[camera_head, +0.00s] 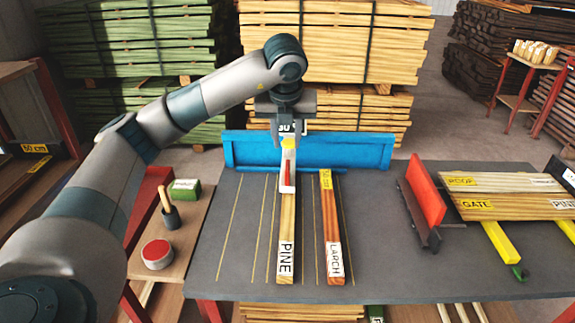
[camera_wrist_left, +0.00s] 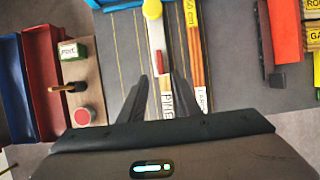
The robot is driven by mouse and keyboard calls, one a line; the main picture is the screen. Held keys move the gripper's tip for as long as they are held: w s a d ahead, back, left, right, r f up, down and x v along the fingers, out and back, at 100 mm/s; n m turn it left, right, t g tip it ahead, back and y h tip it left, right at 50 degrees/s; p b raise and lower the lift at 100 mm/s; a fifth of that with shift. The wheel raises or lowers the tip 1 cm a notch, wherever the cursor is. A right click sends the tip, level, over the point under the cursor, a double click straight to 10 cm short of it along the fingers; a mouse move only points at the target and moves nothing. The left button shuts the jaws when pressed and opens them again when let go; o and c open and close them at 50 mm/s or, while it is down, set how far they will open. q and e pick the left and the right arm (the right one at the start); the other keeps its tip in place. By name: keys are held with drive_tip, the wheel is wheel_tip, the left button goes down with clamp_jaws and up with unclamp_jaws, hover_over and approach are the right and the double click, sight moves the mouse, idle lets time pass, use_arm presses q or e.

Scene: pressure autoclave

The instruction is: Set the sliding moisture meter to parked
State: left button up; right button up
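The moisture meter (camera_head: 289,160) is a pale narrow body with a yellow round knob at its far end and a red piece near its front. It lies along the far part of the board labelled PINE (camera_head: 287,240). It also shows in the left wrist view (camera_wrist_left: 157,36), beyond the fingertips. My left gripper (camera_head: 287,126) is above the far end of the meter in the head view. In the left wrist view its two fingers are apart with nothing held between them (camera_wrist_left: 161,88). A parked mark is not legible. My right gripper is not in view.
A LARCH board (camera_head: 329,220) lies just right of the pine one on the grey table (camera_head: 230,270). A blue fence (camera_head: 350,150) closes the far edge. A red upright plate (camera_head: 425,190) and labelled boards stand right. A side shelf with a red tin (camera_head: 158,254) is left.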

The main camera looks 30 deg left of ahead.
sight(288, 166)
use_arm(q)
drive_tip(key=p+x, duration=0.4)
drive_tip(key=x, duration=0.9)
drive_tip(key=shift+w+f, duration=0.1)
drive_tip(key=shift+f, duration=0.1)
drive_tip(key=shift+c, duration=0.6)
clamp_jaws()
